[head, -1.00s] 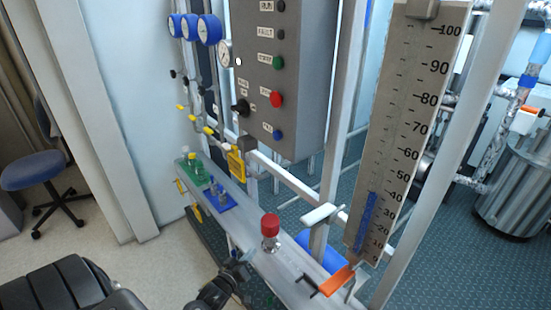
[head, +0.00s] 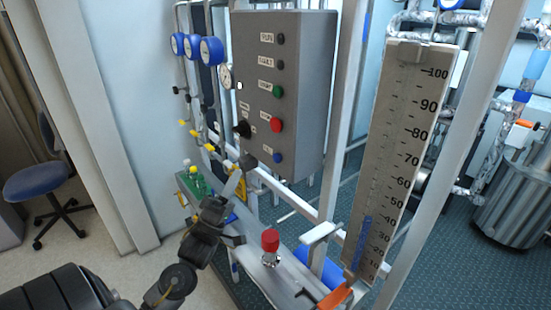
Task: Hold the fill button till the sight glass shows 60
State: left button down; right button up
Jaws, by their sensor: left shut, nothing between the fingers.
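The sight glass (head: 400,140) is a tall grey plate with a scale up to 100, at the right of the head view. Its blue column (head: 362,240) ends near the 40 mark. A grey control box (head: 300,75) carries several buttons. The lowest, a blue button (head: 277,157), has a small label too blurred to read surely; it seems to be the fill button. My left gripper (head: 246,164) is shut and empty, raised in front of the frame, left of the blue button and apart from it in the picture. My right gripper is not in view.
A red button (head: 276,125), a green button (head: 278,91) and a black knob (head: 242,129) are near the blue one. A red-capped fitting (head: 270,241) and orange handle (head: 336,297) are on the rail below. Blue gauges (head: 211,50) hang left of the box.

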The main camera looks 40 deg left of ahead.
pick_arm(q)
jog(key=shift+w, duration=0.1)
jog(key=b, duration=0.1)
send_near(275, 154)
notch_tip(275, 154, up, 4)
jog(key=w, duration=0.2)
jog(key=shift+w+a+r+b, duration=0.1)
jog(key=shift+w+r+b, duration=0.05)
jog(key=shift+w+b, duration=0.2)
dwell(0.7)
dwell(1.2)
jog(key=shift+w, duration=0.25)
jog(key=shift+w, duration=0.25)
jog(key=shift+w+d, duration=0.25)
jog(key=shift+w, duration=0.15)
dwell(3.9)
